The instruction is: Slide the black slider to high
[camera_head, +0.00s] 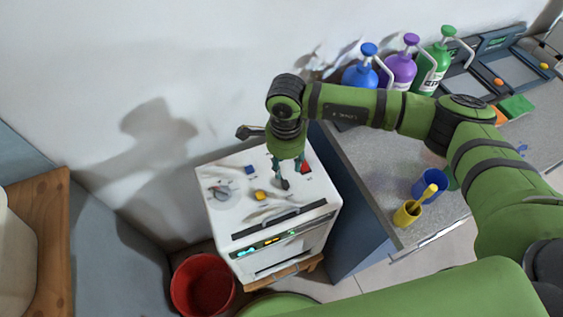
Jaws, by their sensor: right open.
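A white box-shaped panel unit (228,214) stands against the wall, with small controls on its top. My right gripper (290,174) reaches down over the right part of that top, with its fingers apart and nothing seen between them. A small dark part shows at the fingertips; I cannot tell whether it is the black slider or a fingertip. A long black strip (280,219) runs along the front edge of the top. No high mark can be read at this size. My left gripper is not in view.
The top also bears a blue control (250,169), a yellow one (261,195) and a red one (306,168). A red bucket (202,286) stands at the unit's front left. A grey counter (385,165) on the right holds bottles and yellow and blue cups.

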